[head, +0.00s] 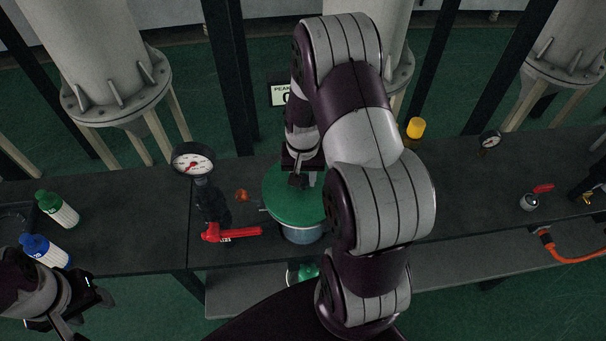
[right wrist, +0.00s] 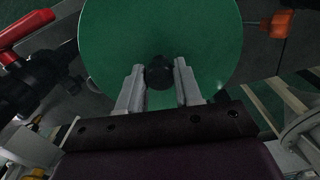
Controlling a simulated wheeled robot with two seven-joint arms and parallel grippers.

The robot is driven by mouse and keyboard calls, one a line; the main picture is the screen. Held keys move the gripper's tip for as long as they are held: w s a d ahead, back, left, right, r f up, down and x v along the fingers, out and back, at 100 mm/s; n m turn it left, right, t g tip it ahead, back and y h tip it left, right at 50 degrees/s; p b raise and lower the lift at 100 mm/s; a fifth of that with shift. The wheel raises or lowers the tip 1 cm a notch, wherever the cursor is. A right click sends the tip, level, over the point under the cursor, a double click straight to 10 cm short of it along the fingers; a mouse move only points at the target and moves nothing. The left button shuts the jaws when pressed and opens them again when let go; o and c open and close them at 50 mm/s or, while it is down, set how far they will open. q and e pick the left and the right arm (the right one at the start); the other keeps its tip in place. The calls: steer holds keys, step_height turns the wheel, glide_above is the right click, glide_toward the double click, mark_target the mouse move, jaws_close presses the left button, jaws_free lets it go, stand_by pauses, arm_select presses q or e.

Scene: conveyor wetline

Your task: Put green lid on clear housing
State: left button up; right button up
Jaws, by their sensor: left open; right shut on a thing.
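The green lid (head: 284,207) is a wide round disc with a dark knob (right wrist: 160,75) at its middle. In the head view it lies level over the clear housing (head: 302,235), whose bluish wall shows just below the lid's front edge. I cannot tell whether the lid rests fully on the rim. My right gripper (head: 305,180) is over the lid, shut on the knob; its two fingers also show in the right wrist view (right wrist: 160,88). My right arm hides the lid's right side. My left gripper (head: 82,298) is open and empty at the lower left.
A pressure gauge (head: 193,161) and a red-handled valve (head: 232,234) stand left of the housing. Green-capped (head: 58,208) and blue-capped (head: 45,250) bottles stand at far left. A yellow-capped item (head: 415,129) is behind my right arm. The bench (head: 470,210) has free room at right.

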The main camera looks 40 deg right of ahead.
steer(key=shift+f, duration=0.4)
steer(key=o, duration=1)
step_height(320, 180, up, 13)
steer(key=shift+f+b, duration=0.1)
steer(key=shift+b, duration=1)
